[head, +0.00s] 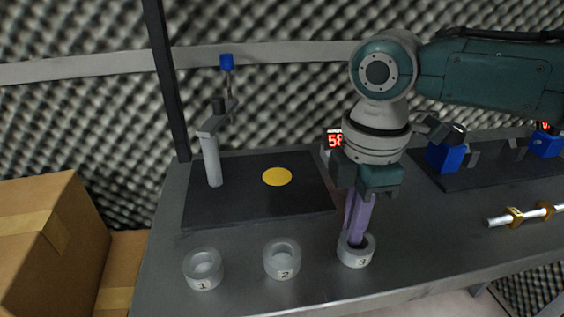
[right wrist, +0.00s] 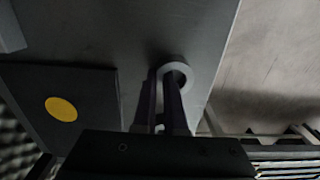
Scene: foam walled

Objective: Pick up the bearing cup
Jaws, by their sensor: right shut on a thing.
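Three grey ring-shaped bearing cups stand in a row near the table's front edge: cup 1 (head: 203,270), cup 2 (head: 282,261) and cup 3 (head: 357,255), each with its number on the front. My right gripper (head: 355,236) points straight down with its purple fingers at cup 3 and is shut on its wall. In the right wrist view the fingers (right wrist: 170,90) reach the ring of cup 3 (right wrist: 184,70), and part of the ring is hidden behind them. Cup 3 appears to rest on the table. My left gripper is not in view.
A black mat (head: 240,205) with a yellow disc (head: 277,176) and a grey stand (head: 213,160) lies behind the cups. A metal shaft with brass rings (head: 515,216) is at the right. Cardboard boxes (head: 45,235) stand left of the table. A red-digit display (head: 335,140) is behind my arm.

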